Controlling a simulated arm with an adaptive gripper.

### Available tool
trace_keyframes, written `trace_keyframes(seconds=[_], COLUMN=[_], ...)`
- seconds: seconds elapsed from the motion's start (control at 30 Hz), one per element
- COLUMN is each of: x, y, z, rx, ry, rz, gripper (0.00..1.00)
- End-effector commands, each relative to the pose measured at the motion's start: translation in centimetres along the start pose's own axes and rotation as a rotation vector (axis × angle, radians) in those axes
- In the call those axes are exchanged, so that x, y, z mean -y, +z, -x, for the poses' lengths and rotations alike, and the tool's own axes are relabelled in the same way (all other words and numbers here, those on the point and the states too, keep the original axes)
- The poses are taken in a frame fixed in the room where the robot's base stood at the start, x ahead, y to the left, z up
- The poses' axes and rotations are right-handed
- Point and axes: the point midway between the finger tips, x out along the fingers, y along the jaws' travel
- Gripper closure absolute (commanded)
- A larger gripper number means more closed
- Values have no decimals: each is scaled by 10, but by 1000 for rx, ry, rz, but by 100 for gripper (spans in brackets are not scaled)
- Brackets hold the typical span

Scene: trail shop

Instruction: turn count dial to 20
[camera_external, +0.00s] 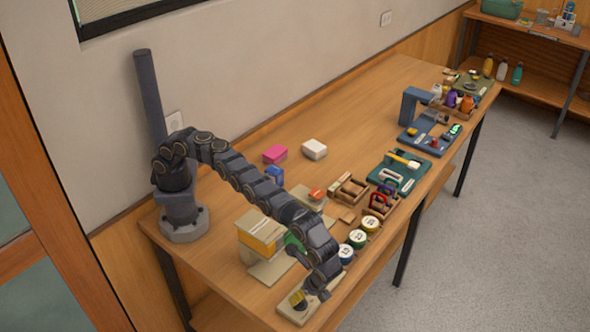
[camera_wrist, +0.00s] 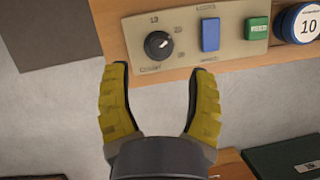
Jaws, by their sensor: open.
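The count dial (camera_wrist: 158,45) is a round black knob with a light mark on a beige panel (camera_wrist: 131,42) in the wrist view. Small printed labels stand around it; one above reads about 10, the others are too small to read surely. I cannot tell exactly which label the mark faces. My gripper (camera_wrist: 160,72) is open and empty, its yellow-padded fingers spread just short of the dial, which lies between and beyond the tips, apart from them. In the external view my gripper (camera_external: 309,294) is over the panel (camera_external: 296,315) at the table's near end, largely hiding the dial.
A blue switch (camera_wrist: 210,34) and a green button (camera_wrist: 257,28) share the panel. A blue-rimmed disc marked 10 (camera_wrist: 302,25) lies beside it. Several round weights, including a yellow one (camera_external: 370,224), and cases line the table edge. A yellow-and-cream box (camera_external: 262,234) stands near my arm.

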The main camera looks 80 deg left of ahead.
Motion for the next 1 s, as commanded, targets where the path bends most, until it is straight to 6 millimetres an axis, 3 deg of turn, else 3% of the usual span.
trace_keyframes(seconds=[0.27, 0.87, 1.0], x=[-1, -1, 10], y=[0, 1, 7], z=[12, 13, 20], rx=[-1, -1, -1], ry=[2, 3, -4], rz=[-1, -1, 23], gripper=[44, 44, 44])
